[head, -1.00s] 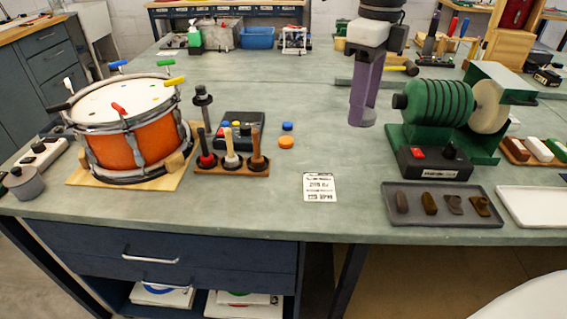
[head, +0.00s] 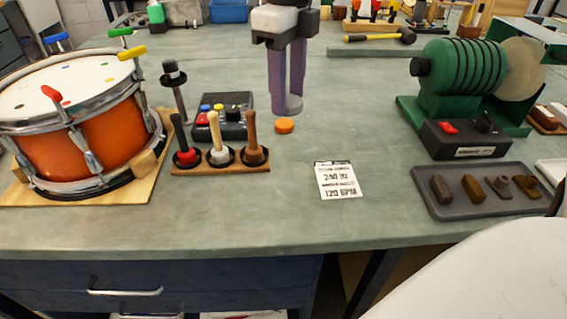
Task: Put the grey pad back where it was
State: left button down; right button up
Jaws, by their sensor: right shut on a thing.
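The grey pad (head: 293,104) is a small round disc at the tips of my right gripper (head: 286,101). The gripper's two purple fingers point down, shut on the pad. The pad is just behind the orange pad (head: 284,125), which lies flat on the bench. I cannot tell whether the grey pad touches the bench. The blue pad seen beside the orange one earlier is not visible now; the gripper is over that area. My left gripper is not in view.
A black control box (head: 235,130) and a wooden mallet stand (head: 190,168) are left of the gripper. The drum (head: 90,140) stands far left. A printed card (head: 337,180) lies in front. The green machine (head: 455,75) and grey tray (head: 460,208) are right.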

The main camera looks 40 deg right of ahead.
aim_at(287, 153)
notch_tip(287, 153, down, 11)
jog(key=shift+r+b, duration=0.15)
jog(key=shift+b, duration=0.25)
jog(key=shift+f+b, duration=0.25)
jog(key=shift+b, duration=0.05)
jog(key=o, duration=1)
jog(key=shift+r, duration=0.15)
jog(key=shift+c, duration=0.2)
notch_tip(287, 153, up, 12)
jog(key=shift+r+p, duration=0.15)
jog(key=shift+p, duration=0.7)
